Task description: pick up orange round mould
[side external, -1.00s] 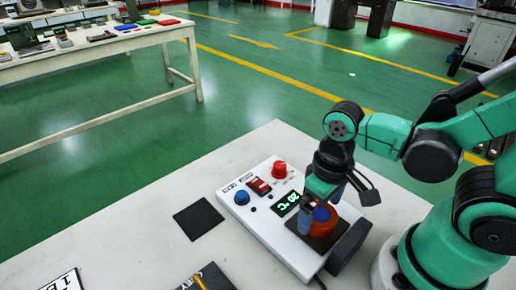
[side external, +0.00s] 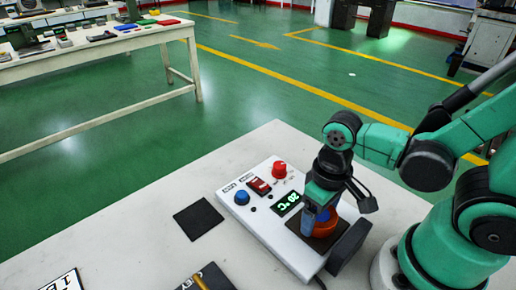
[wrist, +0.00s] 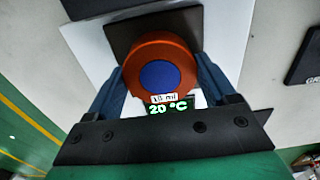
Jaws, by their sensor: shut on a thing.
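The orange round mould (side external: 325,228) sits on the dark square plate (side external: 303,233) of the white heater box. In the wrist view the mould (wrist: 133,60) shows an orange rim around a blue centre, with a small white label near its lower edge. My gripper (side external: 321,220) is down at the mould from above. In the wrist view the blue-grey fingers of my gripper (wrist: 160,82) stand on either side of the mould and are shut on it. In the side view the fingers hide part of the mould.
The white box (side external: 262,222) carries a blue knob (side external: 242,198), a red knob (side external: 279,170), a red switch (side external: 259,186) and a display (side external: 287,203) reading 20 °C. A black square mat (side external: 198,219) lies to its left. The table between is clear.

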